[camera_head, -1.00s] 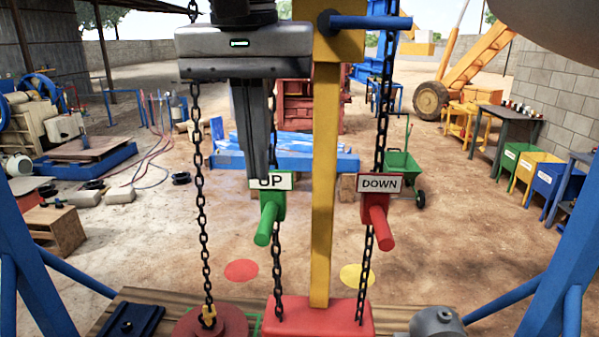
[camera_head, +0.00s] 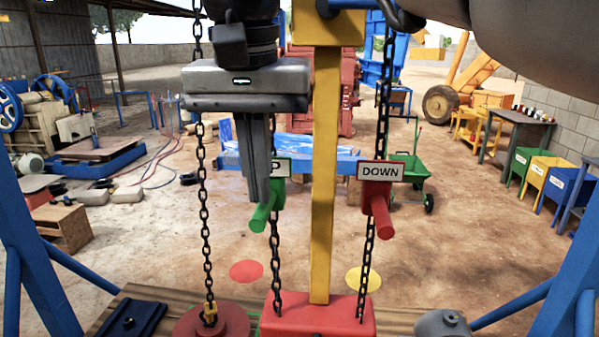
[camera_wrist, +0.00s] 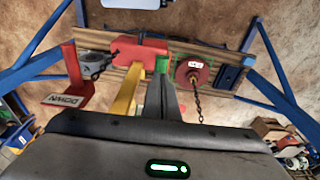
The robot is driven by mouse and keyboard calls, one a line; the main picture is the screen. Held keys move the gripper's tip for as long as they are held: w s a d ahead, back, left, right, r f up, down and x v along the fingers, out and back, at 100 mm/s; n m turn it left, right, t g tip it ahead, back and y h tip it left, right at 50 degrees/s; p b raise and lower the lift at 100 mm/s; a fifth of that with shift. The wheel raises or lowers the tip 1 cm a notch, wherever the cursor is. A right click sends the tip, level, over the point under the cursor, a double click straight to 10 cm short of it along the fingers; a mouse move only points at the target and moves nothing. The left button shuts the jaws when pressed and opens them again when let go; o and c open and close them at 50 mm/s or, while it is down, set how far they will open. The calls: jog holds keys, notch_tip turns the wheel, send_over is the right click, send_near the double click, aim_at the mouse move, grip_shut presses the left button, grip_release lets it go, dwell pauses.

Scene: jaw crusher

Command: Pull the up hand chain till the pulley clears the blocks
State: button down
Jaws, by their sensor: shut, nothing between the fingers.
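The green UP handle (camera_head: 262,215) hangs on the hand chain (camera_head: 275,270), left of the yellow post. Its sign (camera_head: 279,168) is partly hidden by my gripper. My gripper (camera_head: 254,198) points down with its fingers shut and empty, overlapping the handle's left side in the head view; I cannot tell whether they touch. In the wrist view my fingers (camera_wrist: 164,95) stand in front of a green part (camera_wrist: 162,64). The red DOWN handle (camera_head: 378,208) hangs to the right. A red round part (camera_head: 195,325), seemingly the pulley, sits on the wooden planks, with the load chain (camera_head: 204,220) hooked to it.
The yellow post (camera_head: 324,180) stands close right of my gripper. A red base (camera_head: 318,315) is below it. Blue frame legs (camera_head: 35,255) flank the planks. Also in view are a green wheelbarrow (camera_head: 408,180) and coloured bins (camera_head: 545,175) farther back.

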jog(key=shift+f, duration=0.1)
jog(key=shift+f+b, duration=7.45)
jog(key=shift+f, duration=2.75)
jog(key=s, duration=0.5)
jog(key=shift+s+a+r, duration=0.1)
jog(key=shift+a+r, duration=0.05)
jog(key=shift+r, duration=0.3)
jog(key=s+r+p, duration=0.3)
jog(key=r, duration=0.1)
jog(key=shift+s+a+r+p, duration=0.2)
jog(key=shift+s+r+p, duration=0.2)
